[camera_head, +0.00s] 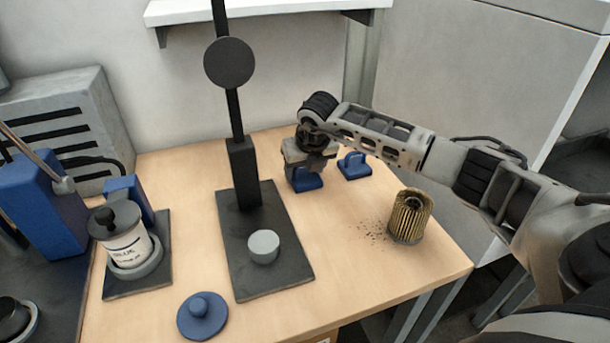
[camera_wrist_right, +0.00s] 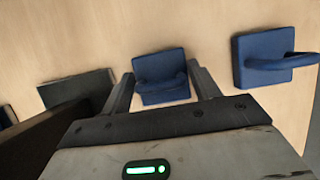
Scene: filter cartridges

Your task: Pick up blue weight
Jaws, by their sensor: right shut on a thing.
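Two blue weights with loop handles are on the wooden table. One blue weight (camera_head: 307,181) is under my right gripper (camera_head: 303,166), behind and to the right of the black stand. In the right wrist view this weight (camera_wrist_right: 161,75) sits between the two fingers of my right gripper (camera_wrist_right: 160,88), which is shut on its handle. I cannot tell whether it touches the table. The other blue weight (camera_head: 354,166) stands just to the right; it also shows at the right of the wrist view (camera_wrist_right: 262,60). My left gripper is not in view.
A black stand (camera_head: 270,275) with a grey disc (camera_head: 264,246) fills the middle. A pleated filter cartridge (camera_head: 410,217) stands at right near dark specks. A blue lid (camera_head: 203,315) lies in front. A labelled jar (camera_head: 124,247) and blue machine (camera_head: 50,205) are at left.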

